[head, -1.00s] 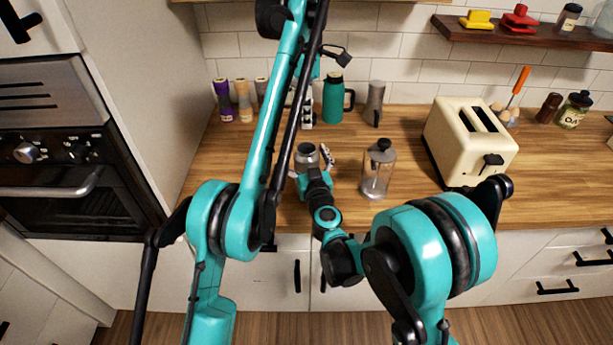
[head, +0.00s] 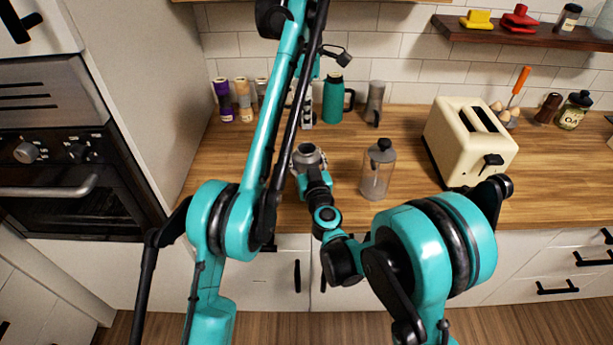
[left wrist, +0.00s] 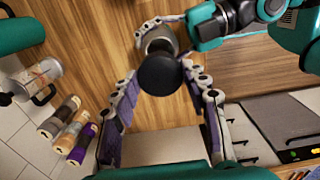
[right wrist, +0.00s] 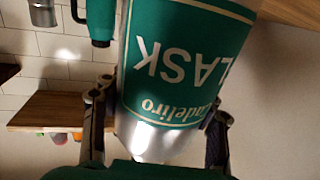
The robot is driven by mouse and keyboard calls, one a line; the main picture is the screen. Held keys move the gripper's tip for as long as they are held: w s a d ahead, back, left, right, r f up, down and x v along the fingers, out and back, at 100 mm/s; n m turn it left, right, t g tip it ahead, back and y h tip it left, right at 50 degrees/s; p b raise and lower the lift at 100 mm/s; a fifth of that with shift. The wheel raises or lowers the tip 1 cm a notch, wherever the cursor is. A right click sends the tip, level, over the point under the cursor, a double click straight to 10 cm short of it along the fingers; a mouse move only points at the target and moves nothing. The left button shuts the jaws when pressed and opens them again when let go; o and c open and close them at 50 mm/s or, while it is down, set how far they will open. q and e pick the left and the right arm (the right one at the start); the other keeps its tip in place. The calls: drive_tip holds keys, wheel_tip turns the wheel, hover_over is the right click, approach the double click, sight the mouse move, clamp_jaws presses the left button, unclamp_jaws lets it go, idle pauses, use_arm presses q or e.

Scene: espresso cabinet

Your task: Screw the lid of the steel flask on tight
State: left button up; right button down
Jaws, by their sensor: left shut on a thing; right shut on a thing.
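The steel flask (head: 308,155) stands upright on the wooden counter, its open-looking grey top facing up. In the right wrist view its green label (right wrist: 185,55) fills the middle. My right gripper (head: 312,178) is shut around the flask, with a finger on either side. My left gripper (left wrist: 160,78) is shut on the round black lid (left wrist: 160,74). In the left wrist view the lid overlaps part of the flask (left wrist: 157,38), so I cannot tell the gap between them.
A cream toaster (head: 470,145) is further right. A teal jug (head: 334,100), a steel pot (head: 374,103) and several spice jars (head: 243,100) line the back wall.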

use_arm(q)
drive_tip(key=shift+f, duration=0.1)
hover_over(307, 152)
drive_tip(key=shift+f, duration=2.4)
drive_tip(key=shift+f, duration=0.1)
drive_tip(key=shift+f, duration=0.8)
drive_tip(key=shift+f, duration=0.55)
